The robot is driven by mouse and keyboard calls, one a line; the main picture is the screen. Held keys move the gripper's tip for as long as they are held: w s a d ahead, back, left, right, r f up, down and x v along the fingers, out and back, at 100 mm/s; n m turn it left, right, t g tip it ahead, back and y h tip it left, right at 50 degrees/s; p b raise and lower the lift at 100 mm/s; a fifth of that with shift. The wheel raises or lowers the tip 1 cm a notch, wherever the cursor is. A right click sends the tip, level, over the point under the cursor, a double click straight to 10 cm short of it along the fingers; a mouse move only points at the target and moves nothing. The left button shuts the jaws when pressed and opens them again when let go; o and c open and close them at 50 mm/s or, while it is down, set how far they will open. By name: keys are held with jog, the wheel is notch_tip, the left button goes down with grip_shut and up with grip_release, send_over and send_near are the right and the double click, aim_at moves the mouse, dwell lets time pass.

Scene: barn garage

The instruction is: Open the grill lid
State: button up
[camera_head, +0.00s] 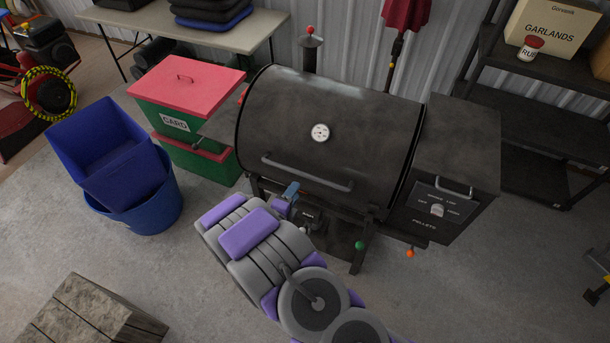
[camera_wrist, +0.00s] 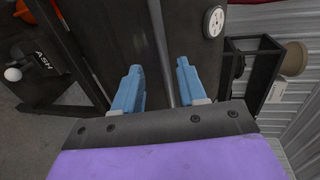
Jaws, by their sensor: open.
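The grill's dark, rounded lid (camera_head: 365,125) is shut in the head view, with a round white thermometer (camera_head: 320,132) on its front. A long grey bar handle (camera_head: 325,183) runs along the lid's lower front. My gripper (camera_head: 290,190) is just below the handle's left part, largely hidden by my arm. In the wrist view my gripper (camera_wrist: 158,82) has its two blue fingers apart, and the handle (camera_wrist: 162,50) runs through the gap between them. The fingers are not closed on it. I cannot tell whether either finger touches the bar. The thermometer (camera_wrist: 213,21) shows at the upper right.
A pellet box (camera_head: 455,165) adjoins the grill's right side. Green bins with red lids (camera_head: 188,78) and blue bins (camera_head: 105,150) stand to the left. A wooden crate (camera_head: 85,320) is at the lower left. Dark shelves (camera_head: 560,125) stand right. The floor at lower right is mostly clear.

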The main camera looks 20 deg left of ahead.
aim_at(305, 176)
jog(key=x, duration=1)
jog(key=shift+c, duration=0.3)
grip_shut()
jog(key=shift+f, duration=0.1)
